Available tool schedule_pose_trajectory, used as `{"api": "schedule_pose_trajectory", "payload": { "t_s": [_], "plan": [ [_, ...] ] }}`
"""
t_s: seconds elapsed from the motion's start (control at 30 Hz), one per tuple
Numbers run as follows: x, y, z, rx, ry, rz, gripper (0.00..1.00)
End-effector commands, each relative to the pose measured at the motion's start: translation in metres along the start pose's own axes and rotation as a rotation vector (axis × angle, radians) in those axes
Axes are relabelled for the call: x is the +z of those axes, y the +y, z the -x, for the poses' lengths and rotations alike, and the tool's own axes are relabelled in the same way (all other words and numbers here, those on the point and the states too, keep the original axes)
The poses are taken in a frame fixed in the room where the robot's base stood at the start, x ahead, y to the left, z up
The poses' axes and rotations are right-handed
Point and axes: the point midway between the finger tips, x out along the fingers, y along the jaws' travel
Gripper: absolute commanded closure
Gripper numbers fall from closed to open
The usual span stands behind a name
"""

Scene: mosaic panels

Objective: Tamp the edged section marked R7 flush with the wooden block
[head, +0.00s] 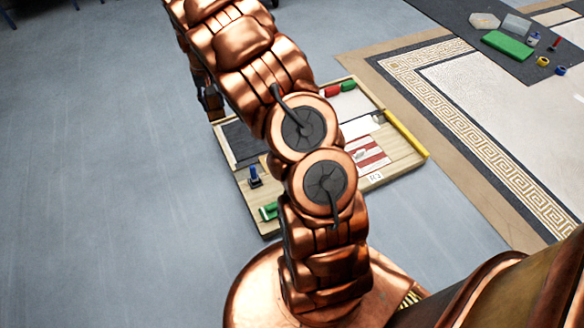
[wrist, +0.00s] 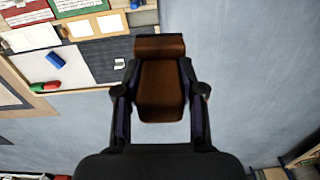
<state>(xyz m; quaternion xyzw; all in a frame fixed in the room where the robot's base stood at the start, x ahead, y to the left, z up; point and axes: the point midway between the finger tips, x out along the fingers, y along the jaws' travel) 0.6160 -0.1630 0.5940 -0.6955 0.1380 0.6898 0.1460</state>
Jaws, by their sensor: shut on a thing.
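My gripper (wrist: 160,88) is shut on the brown wooden block (wrist: 160,95), which sits between its two dark fingers in the wrist view. Grey floor shows around the block there, and the panel board lies beyond it at upper left. In the head view my copper arm covers much of the wooden panel board (head: 408,163). A red-and-white striped section (head: 372,153) shows right of the arm. A small white label (head: 375,177) lies by it; it looks like R2 or R7, and I cannot tell which. No section is clearly readable as R7.
On the board are a blue-handled tool (head: 254,177), a green piece (head: 268,211), red (head: 332,91) and green (head: 347,87) pieces and a yellow bar (head: 405,135). A patterned mosaic floor (head: 480,130) lies right, with a dark mat (head: 470,14) holding several items.

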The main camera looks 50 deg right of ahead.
Motion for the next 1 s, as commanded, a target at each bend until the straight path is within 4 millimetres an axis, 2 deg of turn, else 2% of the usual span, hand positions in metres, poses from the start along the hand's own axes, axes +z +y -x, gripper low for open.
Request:
{"api": "schedule_pose_trajectory", "payload": {
  "t_s": [0.03,0.23,0.4,0.7,0.9,1.0],
  "plan": [
    [-0.002,0.015,-0.03,-0.001,-0.007,-0.036,0.96],
    [-0.011,0.068,-0.11,-0.001,-0.003,-0.165,0.96],
    [-0.011,0.113,-0.177,0.002,0.001,-0.274,0.96],
    [0.007,0.188,-0.299,0.007,-0.003,-0.46,0.96],
    [0.025,0.225,-0.363,0.011,-0.002,-0.559,0.96],
    [0.03,0.236,-0.381,0.012,0.001,-0.59,0.96]
  ]
}}
